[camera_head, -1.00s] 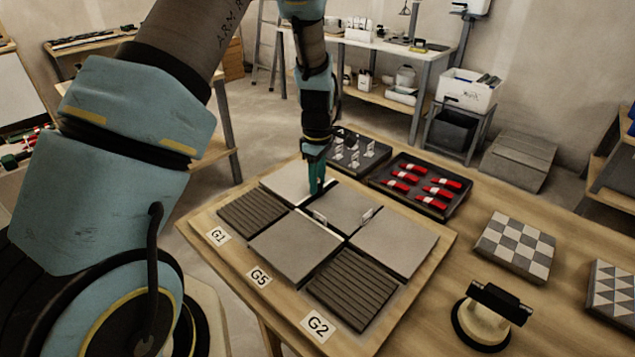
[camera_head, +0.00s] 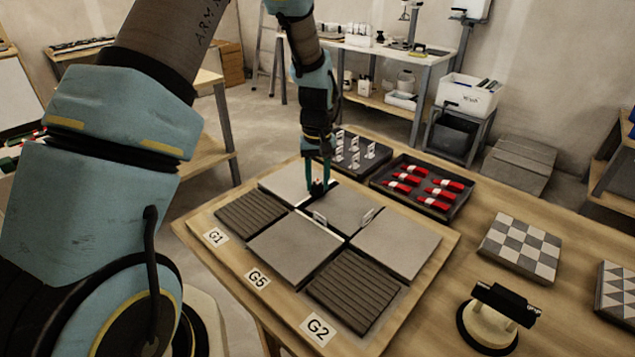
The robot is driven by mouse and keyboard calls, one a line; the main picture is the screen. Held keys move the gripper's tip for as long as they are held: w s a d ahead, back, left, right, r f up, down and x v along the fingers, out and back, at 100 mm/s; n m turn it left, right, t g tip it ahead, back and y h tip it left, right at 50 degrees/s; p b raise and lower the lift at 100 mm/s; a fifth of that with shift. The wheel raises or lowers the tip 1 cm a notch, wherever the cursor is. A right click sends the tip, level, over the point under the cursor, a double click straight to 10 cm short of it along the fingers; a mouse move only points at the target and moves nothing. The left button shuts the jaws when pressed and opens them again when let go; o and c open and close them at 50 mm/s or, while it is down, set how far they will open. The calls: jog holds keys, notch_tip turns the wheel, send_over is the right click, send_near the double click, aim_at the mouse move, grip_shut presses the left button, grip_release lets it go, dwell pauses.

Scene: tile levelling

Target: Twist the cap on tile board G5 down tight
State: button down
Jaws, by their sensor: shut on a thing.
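The tile board (camera_head: 235,264) lies on the wooden table with plain grey tiles and dark ribbed tiles. The G5 label (camera_head: 257,280) is on its front edge, between the G1 label (camera_head: 214,237) and the G2 label (camera_head: 318,327). My gripper (camera_head: 318,187) points down over the joint at the back left of the board. The clip under the cap is hidden. Two white clips (camera_head: 320,218) (camera_head: 367,216) stand uncapped in nearby joints.
A dark tray of white clips (camera_head: 358,155) stands just behind the board, near my gripper. A checkered tile (camera_head: 519,247) and a suction-cup handle (camera_head: 489,318) lie on the table at right.

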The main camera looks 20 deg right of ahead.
jog(key=m, duration=0.3)
jog(key=shift+m, duration=0.4)
jog(key=m, duration=0.3)
jog(key=shift+m, duration=0.3)
jog(key=m, duration=0.6)
jog(key=shift+p, duration=0.3)
jog(key=m+p, duration=0.1)
jog(key=m, duration=0.3)
jog(key=shift+r, duration=0.1)
jog(key=m+p, duration=0.1)
jog(key=m, duration=0.2)
jog(key=shift+m, duration=0.3)
jog(key=m+p, duration=0.2)
jog(key=m, duration=0.2)
jog(key=shift+m+p, duration=0.65)
jog(key=shift+m, duration=0.65)
